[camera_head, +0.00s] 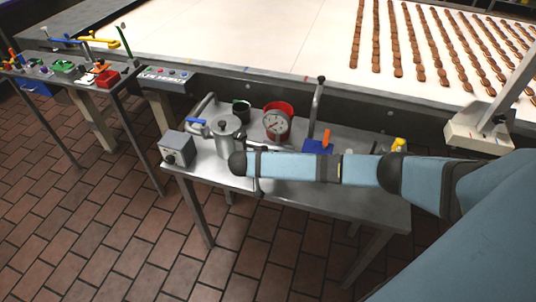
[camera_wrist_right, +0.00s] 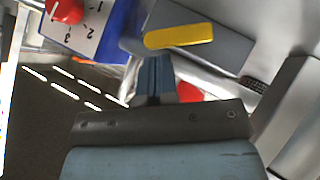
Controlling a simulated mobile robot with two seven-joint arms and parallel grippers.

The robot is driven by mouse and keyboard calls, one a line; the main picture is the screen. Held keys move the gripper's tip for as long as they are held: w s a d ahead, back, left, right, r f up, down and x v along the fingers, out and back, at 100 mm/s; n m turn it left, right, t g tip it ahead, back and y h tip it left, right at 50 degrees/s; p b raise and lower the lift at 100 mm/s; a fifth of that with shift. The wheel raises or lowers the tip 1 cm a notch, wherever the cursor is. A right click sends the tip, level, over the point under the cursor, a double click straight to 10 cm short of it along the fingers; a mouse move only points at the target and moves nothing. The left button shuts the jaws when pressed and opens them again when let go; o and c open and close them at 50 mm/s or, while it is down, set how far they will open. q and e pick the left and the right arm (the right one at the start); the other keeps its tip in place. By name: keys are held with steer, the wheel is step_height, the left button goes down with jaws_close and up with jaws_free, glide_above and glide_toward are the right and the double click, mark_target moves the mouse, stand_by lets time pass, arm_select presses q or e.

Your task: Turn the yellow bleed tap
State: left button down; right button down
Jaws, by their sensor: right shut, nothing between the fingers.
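In the right wrist view a flat yellow bar (camera_wrist_right: 180,36), which looks like the bleed tap's handle, lies across a grey block (camera_wrist_right: 208,58). My right gripper (camera_wrist_right: 155,62) is shut and empty, its fingertips just below the left part of the bar. I cannot tell whether they touch it. In the head view my blue right arm reaches leftward over the steel table (camera_head: 285,192), and I cannot make out its fingers. A small yellow part (camera_head: 399,144) shows at the table's right end; I cannot tell whether it is the same tap. My left gripper is not in view.
A blue panel with numbers and a red knob (camera_wrist_right: 65,10) is close left of the gripper. A conveyor (camera_head: 280,40) runs behind.

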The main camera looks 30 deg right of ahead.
steer(key=shift+s+d+f, duration=0.1)
steer(key=shift+f, duration=0.15)
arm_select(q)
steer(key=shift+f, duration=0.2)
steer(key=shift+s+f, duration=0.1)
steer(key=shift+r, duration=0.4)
arm_select(e)
steer(key=shift+s+d+m+t+y, duration=0.1)
steer(key=shift+s+m+t+y, duration=0.05)
steer(key=shift+m+t+y, duration=0.3)
arm_select(q)
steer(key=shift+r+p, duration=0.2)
steer(key=shift+p, duration=0.15)
arm_select(e)
steer(key=shift+s+d+f+m+t+y, duration=0.1)
steer(key=shift+m+t+y, duration=0.15)
steer(key=shift+y, duration=0.1)
